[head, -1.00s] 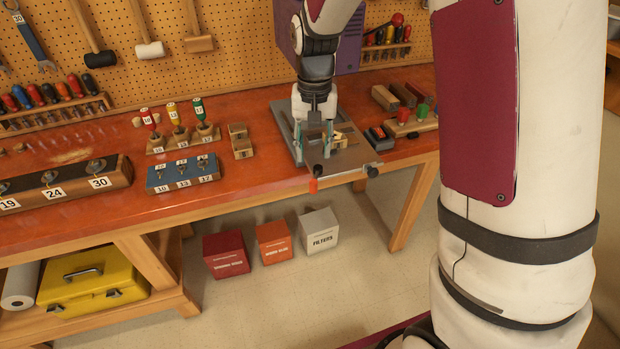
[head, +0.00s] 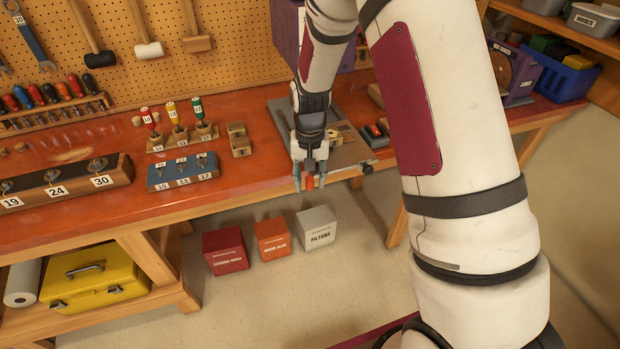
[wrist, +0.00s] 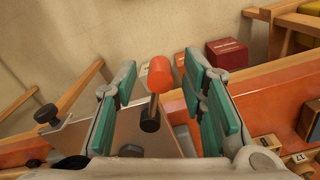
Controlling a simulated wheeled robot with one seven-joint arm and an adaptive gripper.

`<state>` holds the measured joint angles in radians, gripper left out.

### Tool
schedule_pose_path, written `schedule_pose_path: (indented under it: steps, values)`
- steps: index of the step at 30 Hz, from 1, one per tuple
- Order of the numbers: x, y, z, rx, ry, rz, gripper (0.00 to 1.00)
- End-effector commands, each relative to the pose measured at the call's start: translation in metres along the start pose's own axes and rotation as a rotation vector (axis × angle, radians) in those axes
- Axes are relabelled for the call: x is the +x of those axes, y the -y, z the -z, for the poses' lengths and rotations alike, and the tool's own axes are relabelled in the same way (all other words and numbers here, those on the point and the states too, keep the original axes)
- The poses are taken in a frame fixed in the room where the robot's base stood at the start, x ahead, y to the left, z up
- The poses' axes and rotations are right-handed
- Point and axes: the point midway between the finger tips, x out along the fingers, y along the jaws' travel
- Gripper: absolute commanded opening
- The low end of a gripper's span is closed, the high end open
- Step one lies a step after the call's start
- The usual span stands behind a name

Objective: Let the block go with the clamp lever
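The clamp lever has an orange-red knob (head: 309,183) at the front edge of the bench. In the wrist view the knob (wrist: 160,75) sits on a dark stem between my fingers, with gaps on both sides. My gripper (head: 309,181) is open around the knob, its teal pads (wrist: 165,106) apart. The grey clamp plate (head: 349,156) lies under and beside my gripper. A light wooden block (head: 334,138) shows on it, just right of my wrist. My gripper hides part of the clamp, so I cannot tell how tightly the block is held.
A blue numbered block (head: 183,174) and screwdrivers in stands (head: 180,136) stand left of the clamp. A dark red and blue item (head: 375,135) lies to its right. A red box (head: 225,251), an orange box (head: 272,240) and a white box (head: 317,229) stand on the floor below.

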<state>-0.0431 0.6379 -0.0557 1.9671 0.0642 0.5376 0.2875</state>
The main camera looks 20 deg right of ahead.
Motion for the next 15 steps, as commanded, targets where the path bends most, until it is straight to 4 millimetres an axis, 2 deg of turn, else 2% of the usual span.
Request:
schedule_pose_path:
  steps: [1, 6, 15]
  values:
    - [-0.0001, 0.0000, 0.0000, 0.000, 0.000, 0.000, 0.36]
    - [-0.0002, 0.0000, 0.0000, 0.000, 0.000, 0.000, 0.00]
    - [-0.0003, 0.0007, 0.0002, 0.007, 0.000, 0.000, 0.00]
